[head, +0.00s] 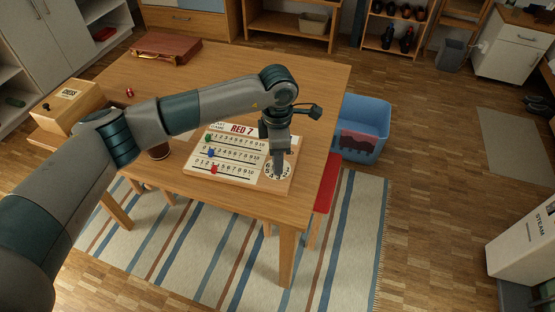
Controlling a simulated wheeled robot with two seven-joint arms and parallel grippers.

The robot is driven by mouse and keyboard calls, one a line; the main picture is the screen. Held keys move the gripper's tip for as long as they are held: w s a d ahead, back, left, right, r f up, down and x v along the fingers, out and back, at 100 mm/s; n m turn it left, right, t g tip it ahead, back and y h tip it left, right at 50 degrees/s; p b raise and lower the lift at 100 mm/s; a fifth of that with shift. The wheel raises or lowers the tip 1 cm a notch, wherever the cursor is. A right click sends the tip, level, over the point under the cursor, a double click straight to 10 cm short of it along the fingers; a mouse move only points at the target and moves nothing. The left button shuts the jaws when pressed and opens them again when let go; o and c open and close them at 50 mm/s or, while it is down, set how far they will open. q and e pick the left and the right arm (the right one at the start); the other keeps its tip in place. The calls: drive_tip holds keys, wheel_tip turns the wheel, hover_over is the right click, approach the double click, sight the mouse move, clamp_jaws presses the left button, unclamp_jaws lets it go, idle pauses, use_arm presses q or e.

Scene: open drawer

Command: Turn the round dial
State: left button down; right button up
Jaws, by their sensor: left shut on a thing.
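The round dial (267,170) is a pale disc with numbers around its edge, at the lower right of a wooden game board (247,176). The board lies on the table and carries a "RED 7" label and three numbered rows with green, blue and red pegs. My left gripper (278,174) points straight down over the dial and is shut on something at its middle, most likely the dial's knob. The fingers hide the knob and part of the dial. My right gripper is not in view.

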use_arm(q)
drive_tip(key=c, duration=1.5)
unclamp_jaws()
drive_tip(key=shift+c, duration=0.2)
drive_tip(key=shift+r, duration=0.1)
drive_tip(key=shift+r, duration=0.5)
wheel_tip(320, 180, up, 16)
drive_tip(key=b, duration=0.3)
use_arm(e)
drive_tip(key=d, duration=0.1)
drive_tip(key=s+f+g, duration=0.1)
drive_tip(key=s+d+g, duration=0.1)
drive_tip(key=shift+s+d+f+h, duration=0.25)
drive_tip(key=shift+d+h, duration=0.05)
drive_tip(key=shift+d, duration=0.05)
use_arm(q)
drive_tip(key=shift+r, duration=0.1)
